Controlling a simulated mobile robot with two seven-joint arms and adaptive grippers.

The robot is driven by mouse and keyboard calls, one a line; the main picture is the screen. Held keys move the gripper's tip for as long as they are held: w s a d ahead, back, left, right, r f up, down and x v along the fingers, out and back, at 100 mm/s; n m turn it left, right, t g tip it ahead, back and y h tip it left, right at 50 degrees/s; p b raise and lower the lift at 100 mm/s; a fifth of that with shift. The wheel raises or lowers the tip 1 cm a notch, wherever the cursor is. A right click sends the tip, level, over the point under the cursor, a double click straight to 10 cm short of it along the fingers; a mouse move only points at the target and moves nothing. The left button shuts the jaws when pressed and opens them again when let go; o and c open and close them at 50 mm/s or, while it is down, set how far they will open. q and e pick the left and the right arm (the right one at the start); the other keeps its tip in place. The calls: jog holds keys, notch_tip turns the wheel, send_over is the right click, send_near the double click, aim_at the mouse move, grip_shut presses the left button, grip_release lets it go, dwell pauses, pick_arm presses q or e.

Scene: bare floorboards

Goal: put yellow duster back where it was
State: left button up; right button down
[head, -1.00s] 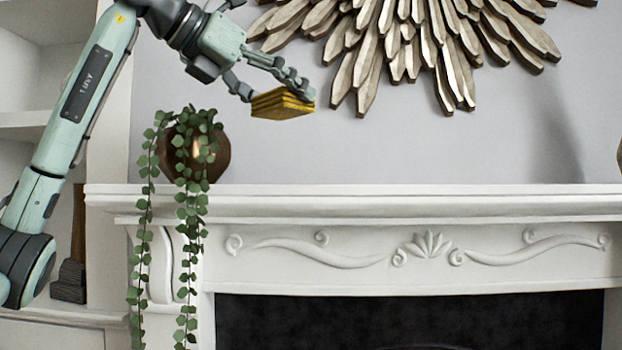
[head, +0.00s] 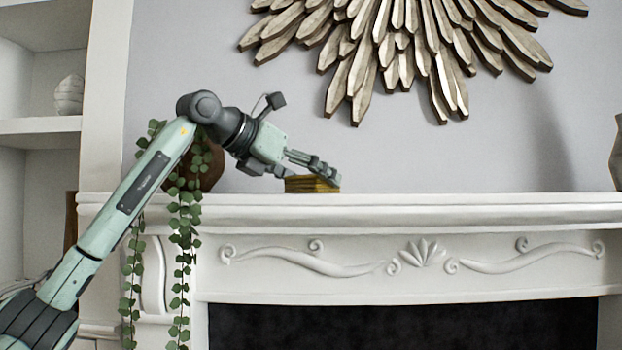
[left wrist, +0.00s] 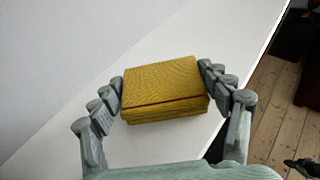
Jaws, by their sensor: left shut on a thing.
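The yellow duster (head: 311,185) is a folded yellow cloth with a dark red line near one edge. In the head view it is at the top of the white mantel shelf (head: 420,205), right of the trailing plant. My left gripper (head: 314,170) reaches it from the left and is shut on it. In the left wrist view the duster (left wrist: 165,88) sits between the two fingers (left wrist: 162,93), above or on the white shelf surface (left wrist: 60,145). I cannot tell whether its underside touches the shelf. My right gripper is not clearly seen in the head view.
A copper pot (head: 212,172) with a trailing plant (head: 184,230) stands on the mantel's left end, behind my left arm. A brown vase (head: 616,160) is at the right end. The mantel between is clear. A sunburst decoration (head: 400,50) hangs above.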

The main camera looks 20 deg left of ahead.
pick_arm(q)
jog(key=shift+f, duration=0.15)
jog(key=o, duration=1.1)
pick_arm(e)
jog(key=shift+s+d, duration=0.1)
jog(key=shift+s, duration=0.3)
jog(key=shift+w, duration=0.1)
